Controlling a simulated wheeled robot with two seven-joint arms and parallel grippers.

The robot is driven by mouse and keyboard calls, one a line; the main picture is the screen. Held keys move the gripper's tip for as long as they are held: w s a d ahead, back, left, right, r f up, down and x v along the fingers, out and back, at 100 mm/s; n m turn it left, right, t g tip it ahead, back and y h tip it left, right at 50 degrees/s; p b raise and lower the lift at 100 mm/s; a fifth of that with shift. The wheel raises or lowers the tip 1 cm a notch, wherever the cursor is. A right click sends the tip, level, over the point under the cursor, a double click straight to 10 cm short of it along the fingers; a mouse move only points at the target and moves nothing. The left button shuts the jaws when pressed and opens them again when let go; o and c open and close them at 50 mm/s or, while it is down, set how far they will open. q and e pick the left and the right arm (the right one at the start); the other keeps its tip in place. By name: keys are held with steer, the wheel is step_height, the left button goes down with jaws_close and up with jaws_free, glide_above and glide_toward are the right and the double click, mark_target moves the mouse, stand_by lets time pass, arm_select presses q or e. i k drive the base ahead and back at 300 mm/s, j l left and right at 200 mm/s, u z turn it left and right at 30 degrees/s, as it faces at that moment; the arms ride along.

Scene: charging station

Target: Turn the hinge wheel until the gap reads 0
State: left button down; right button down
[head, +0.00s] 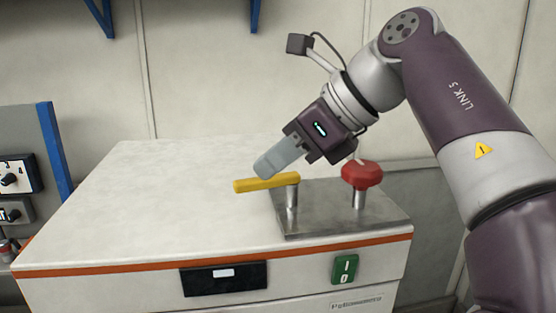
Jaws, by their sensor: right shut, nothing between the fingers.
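A red knob-like wheel (361,174) stands on a short metal post on a steel plate (340,222), at the right of a white cabinet top. A yellow bar (266,183) lies level on another post at the plate's left and reaches out past the plate's left edge. My right gripper (266,167) is shut and empty. Its fingertips point down and left, at the yellow bar; I cannot tell if they touch it. The red wheel is to the right of the fingers, below the gripper body. I see no readable gap value. My left gripper is not in view.
The white cabinet (130,215) has an orange edge strip. Its front carries a black panel (224,278) with a small pale window and a green switch (345,269). A control panel with knobs (15,175) stands at far left. The cabinet top left of the bar is clear.

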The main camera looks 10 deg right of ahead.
mark_target(363, 174)
steer(key=k+l, duration=0.1)
steer(key=l, duration=0.25)
steer(key=k+l, duration=0.15)
steer(key=l, duration=0.15)
steer(key=k+l, duration=0.1)
steer(key=l, duration=0.25)
steer(key=k+l, duration=0.15)
steer(key=l, duration=0.15)
